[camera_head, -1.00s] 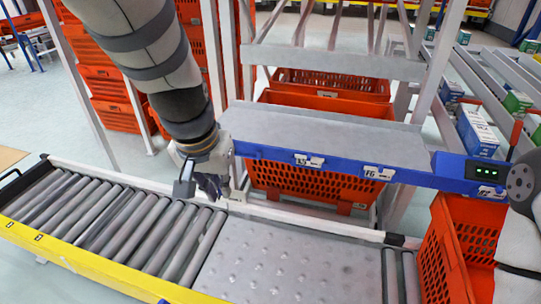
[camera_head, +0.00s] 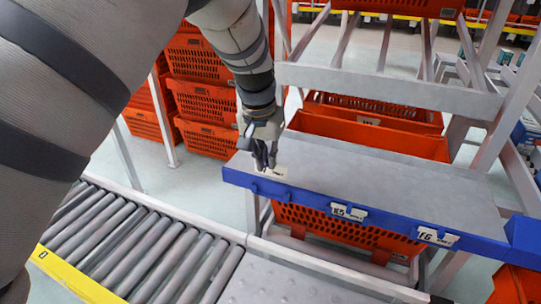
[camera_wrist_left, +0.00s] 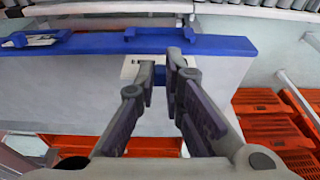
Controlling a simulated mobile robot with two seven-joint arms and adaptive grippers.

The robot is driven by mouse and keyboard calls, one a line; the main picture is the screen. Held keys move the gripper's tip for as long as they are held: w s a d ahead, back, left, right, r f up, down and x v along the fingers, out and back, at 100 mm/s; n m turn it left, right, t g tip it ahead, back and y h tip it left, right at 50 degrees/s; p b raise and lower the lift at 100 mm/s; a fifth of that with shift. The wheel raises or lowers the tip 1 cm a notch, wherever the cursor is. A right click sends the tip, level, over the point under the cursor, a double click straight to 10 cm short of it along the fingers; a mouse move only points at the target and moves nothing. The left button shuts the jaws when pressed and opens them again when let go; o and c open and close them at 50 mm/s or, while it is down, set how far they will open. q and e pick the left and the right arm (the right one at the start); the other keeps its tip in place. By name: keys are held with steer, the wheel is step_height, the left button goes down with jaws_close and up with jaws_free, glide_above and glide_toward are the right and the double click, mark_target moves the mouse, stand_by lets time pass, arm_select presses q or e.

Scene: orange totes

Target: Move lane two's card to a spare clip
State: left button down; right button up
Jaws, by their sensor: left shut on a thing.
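My left gripper (camera_head: 264,160) is shut on a small white card (camera_head: 274,172) above the left end of the grey shelf. The left wrist view shows the fingers (camera_wrist_left: 168,76) closed, with the white card (camera_wrist_left: 130,67) partly hidden behind them. The shelf's blue front rail (camera_head: 305,198) carries a card marked K5 (camera_head: 349,212) and, farther right, one marked F6 (camera_head: 438,236), both in clips. An empty-looking blue clip (camera_wrist_left: 130,34) shows on the rail in the left wrist view, near the held card. My right gripper is out of view.
A roller conveyor (camera_head: 150,250) with a yellow edge runs along the front left. An orange tote (camera_head: 350,232) sits below the shelf, and another (camera_head: 400,138) stands behind it. Stacked orange totes (camera_head: 208,137) stand at the back left. Metal uprights frame the shelf.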

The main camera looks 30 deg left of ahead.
arm_select(q)
steer(key=shift+s+b+x, duration=0.15)
steer(key=shift+s+x, duration=0.05)
steer(key=shift+x, duration=0.65)
steer(key=shift+s+b+x, duration=0.15)
steer(key=shift+s+x, duration=0.05)
steer(key=shift+x, duration=0.65)
steer(key=shift+d+f, duration=0.1)
steer(key=shift+f, duration=0.2)
steer(key=shift+s+x, duration=0.15)
steer(key=shift+x, duration=0.5)
steer(key=shift+s+x, duration=0.15)
steer(key=shift+x, duration=0.5)
steer(key=shift+w+f, duration=0.1)
steer(key=shift+f, duration=0.05)
steer(key=c, duration=1.6)
jaws_free()
glide_toward(267, 171)
steer(key=shift+s+d+r, duration=0.2)
steer(key=shift+s+d, duration=0.05)
steer(key=shift+s, duration=0.35)
steer(key=shift+s+d+r, duration=0.25)
steer(key=shift+s, duration=0.35)
